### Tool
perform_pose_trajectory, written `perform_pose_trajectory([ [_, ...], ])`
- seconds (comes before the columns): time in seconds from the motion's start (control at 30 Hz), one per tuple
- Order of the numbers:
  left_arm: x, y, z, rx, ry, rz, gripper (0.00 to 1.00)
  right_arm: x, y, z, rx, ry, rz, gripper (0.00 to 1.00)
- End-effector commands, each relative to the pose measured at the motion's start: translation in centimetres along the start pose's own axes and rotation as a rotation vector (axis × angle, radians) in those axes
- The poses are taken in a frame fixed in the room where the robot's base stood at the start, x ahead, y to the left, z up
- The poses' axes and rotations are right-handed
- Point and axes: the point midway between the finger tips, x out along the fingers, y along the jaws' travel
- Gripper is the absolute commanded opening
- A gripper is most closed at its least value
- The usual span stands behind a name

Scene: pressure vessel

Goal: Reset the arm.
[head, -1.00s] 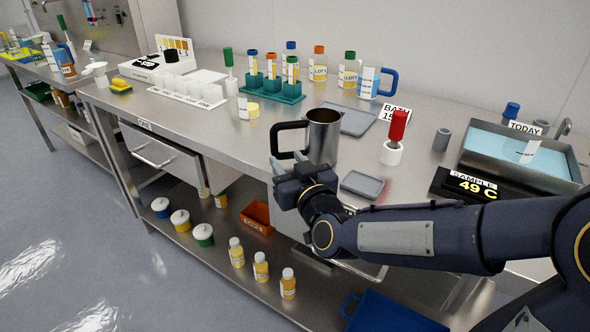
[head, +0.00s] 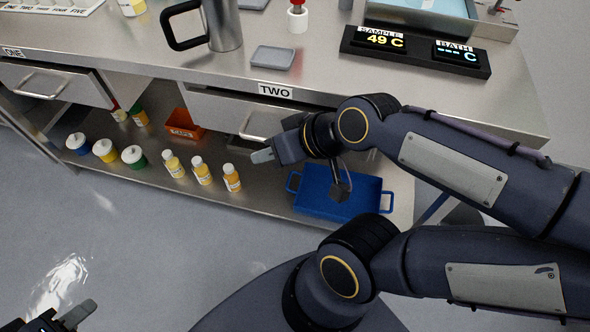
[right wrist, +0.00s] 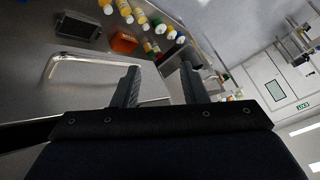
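My right arm reaches in from the right in the head view. Its right gripper (head: 262,156) is below the worktop edge, in front of the drawer marked TWO, pointing left. In the right wrist view its two fingers (right wrist: 160,86) are apart with nothing between them, so it is open and empty. My left gripper (head: 70,315) shows at the bottom left corner of the head view, over the floor and partly cut off. Its two fingers look apart, with nothing seen between them.
A steel mug (head: 226,28) with a black handle stands on the worktop beside a grey tray (head: 273,57). Drawer two's handle (head: 258,126) is close to my right gripper. Yellow bottles (head: 202,170) and a blue tray (head: 350,203) are on the lower shelf. The floor at left is clear.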

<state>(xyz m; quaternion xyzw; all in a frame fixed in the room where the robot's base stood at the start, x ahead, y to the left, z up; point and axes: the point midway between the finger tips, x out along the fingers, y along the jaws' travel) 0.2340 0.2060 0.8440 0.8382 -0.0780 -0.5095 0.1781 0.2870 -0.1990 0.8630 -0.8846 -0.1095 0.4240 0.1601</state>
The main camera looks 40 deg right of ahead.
Motion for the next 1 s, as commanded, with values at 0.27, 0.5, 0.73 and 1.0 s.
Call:
perform_pose_trajectory([
  [0.27,0.0,0.0,0.0,0.0,0.0,0.0,0.36,-2.1,1.1,5.2,0.095,-0.175,0.06,0.39],
  [0.5,0.0,0.0,0.0,0.0,0.0,0.0,0.36,-2.2,1.1,5.2,0.094,-0.178,0.059,0.39],
  [0.73,-3.1,1.4,-1.5,0.0,0.0,0.0,0.36,-4.8,-0.3,3.0,0.093,-0.177,0.058,0.39],
  [1.0,-10.8,4.9,-5.5,0.0,0.001,0.0,0.36,-11.4,-3.8,-2.5,0.093,-0.177,0.058,0.39],
])
